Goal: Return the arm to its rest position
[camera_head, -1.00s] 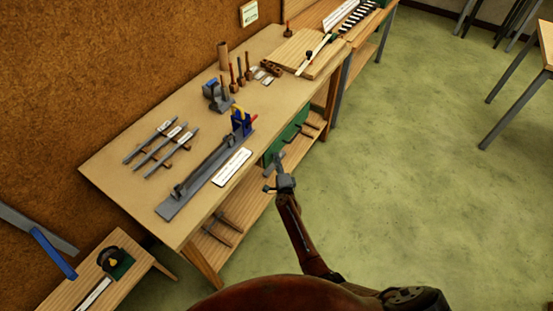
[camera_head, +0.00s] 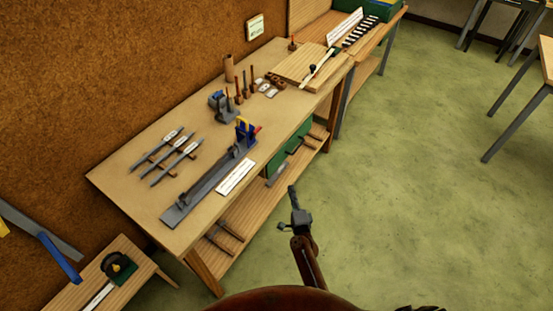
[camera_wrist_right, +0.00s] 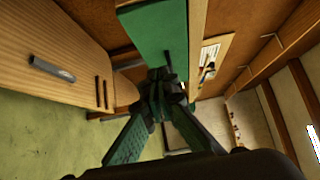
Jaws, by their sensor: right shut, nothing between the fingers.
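My right gripper (camera_head: 292,189) is shut and empty. In the head view it is over the green floor, to the right of the workbench (camera_head: 125,178) and apart from its front edge. Its forearm comes up from the bottom of the picture. In the right wrist view the gripper's fingers (camera_wrist_right: 160,78) come together in front of a green panel (camera_wrist_right: 155,35). My left gripper is not in either view.
On the workbench are a long grey tool with a blue clamp (camera_head: 205,187), several bars on rests (camera_head: 167,152), upright handled tools and a wooden board (camera_head: 302,68). A lower shelf (camera_head: 250,222) holds more tools. A small bench (camera_head: 78,279) stands at lower left. Open floor (camera_head: 420,170) lies right.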

